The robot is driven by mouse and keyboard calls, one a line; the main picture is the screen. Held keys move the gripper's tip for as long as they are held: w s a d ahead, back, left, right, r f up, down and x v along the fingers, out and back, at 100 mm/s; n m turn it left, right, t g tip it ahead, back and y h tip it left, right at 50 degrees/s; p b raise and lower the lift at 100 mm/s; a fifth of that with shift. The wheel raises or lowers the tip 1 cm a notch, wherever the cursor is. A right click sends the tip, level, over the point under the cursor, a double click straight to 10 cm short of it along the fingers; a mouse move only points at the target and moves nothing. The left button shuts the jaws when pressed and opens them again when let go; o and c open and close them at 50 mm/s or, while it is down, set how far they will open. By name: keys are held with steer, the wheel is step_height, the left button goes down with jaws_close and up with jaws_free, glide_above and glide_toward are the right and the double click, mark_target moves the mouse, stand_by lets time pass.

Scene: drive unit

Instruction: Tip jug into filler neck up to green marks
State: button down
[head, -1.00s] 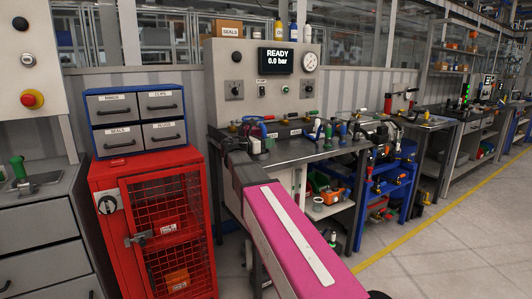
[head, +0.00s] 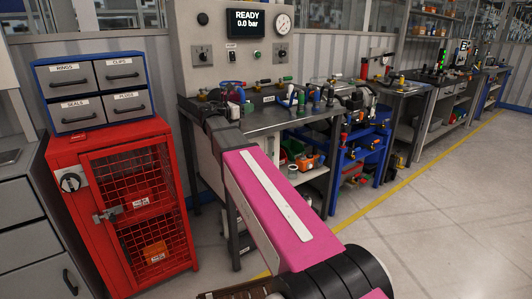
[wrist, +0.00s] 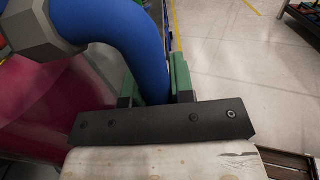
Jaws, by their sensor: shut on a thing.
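In the wrist view my gripper (wrist: 154,82) has its green fingers on either side of a thick, curved blue tube-like piece (wrist: 128,28) and is shut on it. A grey angular fitting (wrist: 35,25) sits at the upper left end of this piece. I cannot tell whether the piece belongs to the jug. In the head view my pink arm link reaches between the foreground and the test bench (head: 285,122), and I cannot make out the gripper there. No jug, filler neck or green marks can be told apart with certainty among the small fittings on the bench.
A red mesh-door cabinet (head: 128,165) stands at the left with a labelled drawer unit (head: 92,90) on it. The bench display (head: 248,22) reads READY 0.0 bar. A blue rack (head: 350,160) stands under the bench's right side. The floor (head: 450,220) at the right is clear.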

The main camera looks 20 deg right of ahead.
steer(key=shift+f, duration=0.1)
steer(key=shift+s+f, duration=0.15)
steer(key=shift+f, duration=0.6)
steer(key=shift+s+f, duration=0.1)
steer(key=shift+f, duration=0.6)
steer(key=shift+d+f, duration=0.1)
steer(key=shift+d, duration=0.2)
steer(key=shift+s+n, duration=0.1)
steer(key=shift+n, duration=0.2)
steer(key=shift+s+a+r+n, duration=0.1)
steer(key=shift+r+n, duration=0.1)
steer(key=shift+n, duration=0.1)
steer(key=shift+s+r+n, duration=0.15)
steer(key=shift+r+n, duration=0.15)
steer(key=shift+n, duration=0.3)
